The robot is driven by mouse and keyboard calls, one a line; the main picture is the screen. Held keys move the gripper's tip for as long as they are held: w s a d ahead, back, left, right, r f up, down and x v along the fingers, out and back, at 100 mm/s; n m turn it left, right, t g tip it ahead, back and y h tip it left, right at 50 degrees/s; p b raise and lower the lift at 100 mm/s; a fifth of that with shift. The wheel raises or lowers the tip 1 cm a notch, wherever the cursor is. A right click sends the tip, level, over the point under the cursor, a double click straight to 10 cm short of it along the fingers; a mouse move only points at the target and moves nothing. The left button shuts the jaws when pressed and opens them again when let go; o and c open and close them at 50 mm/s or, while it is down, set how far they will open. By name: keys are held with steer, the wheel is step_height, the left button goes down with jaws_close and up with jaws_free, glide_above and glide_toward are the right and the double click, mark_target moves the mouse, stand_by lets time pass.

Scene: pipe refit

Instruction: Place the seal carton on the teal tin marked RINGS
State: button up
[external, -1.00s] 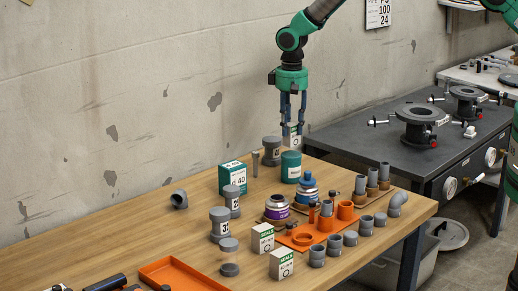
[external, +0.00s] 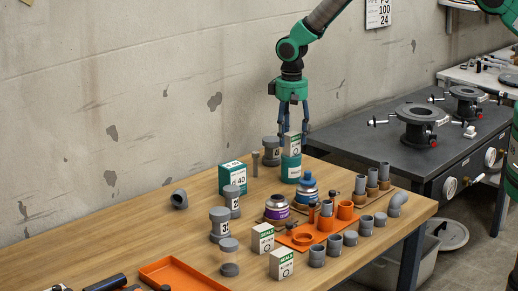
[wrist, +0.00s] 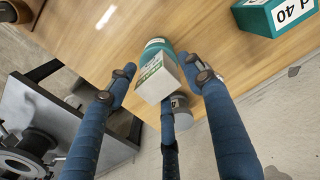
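The seal carton (external: 292,144), white and grey with a green SEALS band, stands upright on the teal tin (external: 291,170) at the back of the wooden table. In the wrist view the carton (wrist: 156,80) covers much of the tin (wrist: 155,46), whose teal edge shows beyond it. My gripper (external: 295,132) points down over the carton. The RINGS lettering is too small to read.
A grey-lidded jar (external: 271,150) stands close behind the tin. Two more seal cartons, one here (external: 281,264), stand near the front. Open table lies at the left.

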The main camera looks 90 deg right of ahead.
mark_target(291, 134)
steer(key=shift+r, duration=0.15)
step_height(291, 134, up, 12)
steer(key=b, duration=0.1)
stand_by(0.8)
stand_by(0.4)
steer(key=shift+r, duration=0.15)
